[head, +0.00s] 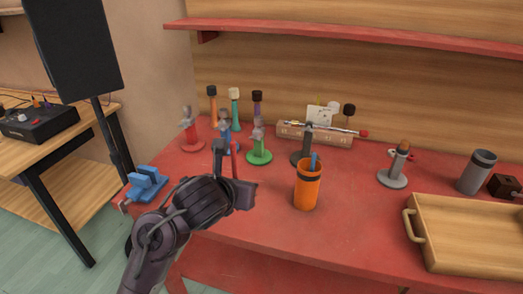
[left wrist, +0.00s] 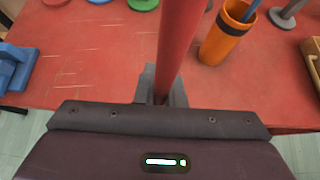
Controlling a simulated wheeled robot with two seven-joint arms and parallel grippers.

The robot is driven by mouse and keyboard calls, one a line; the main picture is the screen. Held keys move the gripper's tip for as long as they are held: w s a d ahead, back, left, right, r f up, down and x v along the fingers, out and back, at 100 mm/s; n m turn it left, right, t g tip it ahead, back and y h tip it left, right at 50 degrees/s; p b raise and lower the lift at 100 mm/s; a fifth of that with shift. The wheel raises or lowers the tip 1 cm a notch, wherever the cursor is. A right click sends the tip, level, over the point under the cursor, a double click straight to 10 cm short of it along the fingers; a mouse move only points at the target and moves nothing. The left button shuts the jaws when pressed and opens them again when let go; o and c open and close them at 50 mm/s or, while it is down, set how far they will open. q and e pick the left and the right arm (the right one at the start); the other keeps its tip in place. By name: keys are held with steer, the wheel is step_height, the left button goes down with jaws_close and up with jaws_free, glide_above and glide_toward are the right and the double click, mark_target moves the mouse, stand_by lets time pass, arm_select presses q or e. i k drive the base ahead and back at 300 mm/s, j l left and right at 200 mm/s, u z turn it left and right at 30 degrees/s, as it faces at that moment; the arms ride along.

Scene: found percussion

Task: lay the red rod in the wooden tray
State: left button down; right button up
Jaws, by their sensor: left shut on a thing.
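The red rod (head: 235,163) stands roughly upright in my left gripper (head: 229,177), which is shut on it above the red bench's left part. In the left wrist view the rod (left wrist: 182,40) rises from between the fingers (left wrist: 161,88); its lower end is hidden. The wooden tray (head: 475,240) lies at the right front of the bench and looks empty where it shows. It has a handle on its left side. The tray's edge also shows at the right of the left wrist view (left wrist: 314,48). My right gripper is not in view.
An orange cup (head: 307,188) with a blue rod in it stands between my left gripper and the tray. A grey stand (head: 396,172) and grey canister (head: 477,172) are behind the tray. Several coloured stands (head: 259,152) stand behind the gripper. A blue vise (head: 146,185) is at left.

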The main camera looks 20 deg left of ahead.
mark_target(487, 255)
steer(key=i+l+u, duration=0.15)
steer(key=l+u, duration=0.15)
steer(key=l, duration=1.25)
steer(key=l+u, duration=0.3)
steer(key=l, duration=1.25)
